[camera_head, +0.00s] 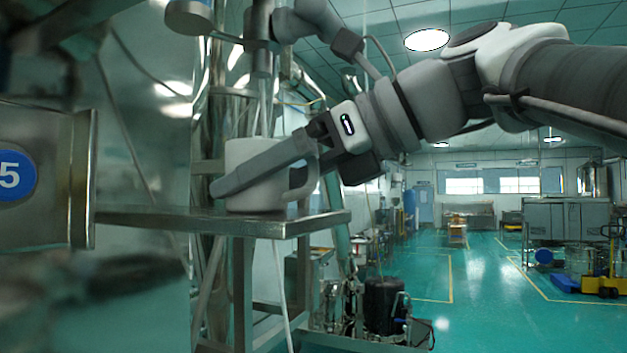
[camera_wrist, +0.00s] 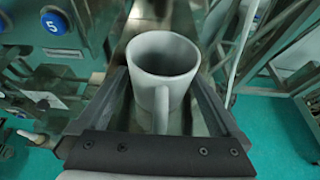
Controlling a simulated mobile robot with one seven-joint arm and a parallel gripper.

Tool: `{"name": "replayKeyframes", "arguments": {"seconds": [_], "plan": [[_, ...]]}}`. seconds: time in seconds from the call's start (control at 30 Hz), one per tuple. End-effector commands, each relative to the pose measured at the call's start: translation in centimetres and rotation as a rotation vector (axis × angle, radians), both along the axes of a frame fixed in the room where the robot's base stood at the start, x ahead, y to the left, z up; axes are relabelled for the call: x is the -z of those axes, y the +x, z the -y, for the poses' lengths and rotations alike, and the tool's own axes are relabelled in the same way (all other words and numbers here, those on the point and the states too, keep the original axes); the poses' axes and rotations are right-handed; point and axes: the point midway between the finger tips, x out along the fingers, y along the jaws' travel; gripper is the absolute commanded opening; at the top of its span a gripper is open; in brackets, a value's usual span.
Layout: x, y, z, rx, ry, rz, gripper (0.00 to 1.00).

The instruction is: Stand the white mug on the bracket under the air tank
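The white mug (camera_head: 243,163) is upright, its base at the top face of a flat steel bracket (camera_head: 318,221) in the head view. Whether the base fully touches the steel cannot be told. In the wrist view the mug (camera_wrist: 163,57) is empty, with its handle pointing back at the palm. In the wrist view the fingers of my gripper (camera_wrist: 162,100) lie along both sides, seemingly against the mug wall.
A steel box with a blue number 5 sign (camera_head: 8,175) stands left of the bracket. Metal pipes and a shiny vessel rise behind the mug. A black canister (camera_head: 384,304) stands on the floor below. Open green floor lies to the right.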

Motion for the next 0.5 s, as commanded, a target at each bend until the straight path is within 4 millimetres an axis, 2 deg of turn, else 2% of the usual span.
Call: {"name": "replayKeyframes", "arguments": {"seconds": [0.23, 0.37, 0.5], "plan": [[-0.5, -0.1, 0.3, 0.001, 0.000, 0.000, 1.00], [-1.3, -0.8, 2.2, 0.003, 0.001, 0.002, 1.00], [-2.6, -1.9, 4.9, 0.005, 0.000, 0.002, 1.00]]}}
